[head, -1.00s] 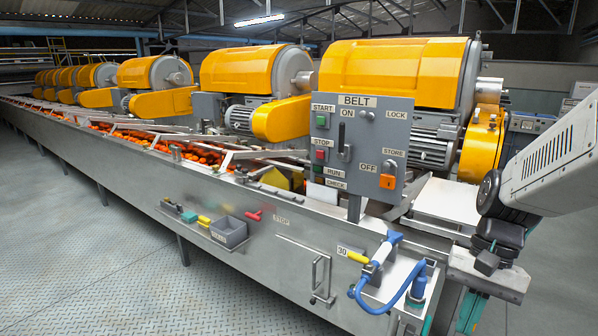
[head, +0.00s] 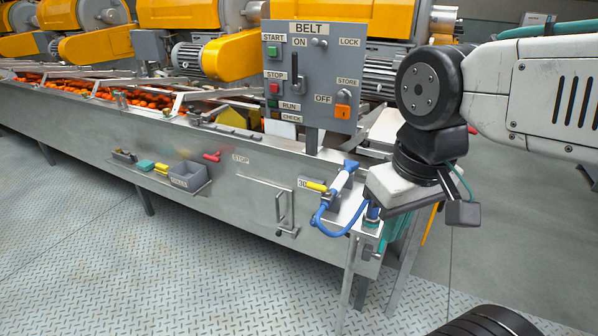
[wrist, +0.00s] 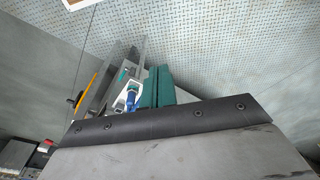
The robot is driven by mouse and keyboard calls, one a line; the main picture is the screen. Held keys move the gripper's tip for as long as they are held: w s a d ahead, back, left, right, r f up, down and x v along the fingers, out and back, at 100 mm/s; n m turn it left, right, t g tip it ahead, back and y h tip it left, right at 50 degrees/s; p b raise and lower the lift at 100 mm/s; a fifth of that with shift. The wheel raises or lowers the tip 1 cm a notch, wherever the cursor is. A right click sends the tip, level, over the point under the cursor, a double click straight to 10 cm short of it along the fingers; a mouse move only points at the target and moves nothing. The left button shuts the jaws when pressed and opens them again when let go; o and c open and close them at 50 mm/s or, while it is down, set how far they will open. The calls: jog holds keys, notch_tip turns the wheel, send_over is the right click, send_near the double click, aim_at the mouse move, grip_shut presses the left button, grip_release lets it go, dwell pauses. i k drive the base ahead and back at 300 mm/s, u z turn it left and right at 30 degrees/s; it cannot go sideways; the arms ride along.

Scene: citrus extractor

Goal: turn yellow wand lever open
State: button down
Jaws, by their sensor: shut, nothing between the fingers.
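The yellow wand lever (head: 316,187) sticks out to the left of the blue-and-white wand (head: 342,180) at the right end of the steel machine front. A blue hose (head: 326,224) loops below the wand. My gripper (head: 393,230) has teal fingers that point down, to the right of the wand and lever and apart from the lever. In the wrist view the teal fingers (wrist: 158,88) are together and empty. A blue fitting (wrist: 132,97) shows left of them there. I cannot make out the yellow lever in the wrist view.
The belt control panel (head: 312,75) stands above and behind the wand. A steel door handle (head: 283,212) and a grey bin (head: 188,176) are on the machine front to the left. A yellow rod (head: 432,222) is right of my gripper. The plated floor in front is clear.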

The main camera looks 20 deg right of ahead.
aim_at(320, 188)
jog(key=k, duration=1.3)
jog(key=z, duration=0.65)
jog(key=i, duration=1.55)
jog(key=u, duration=0.85)
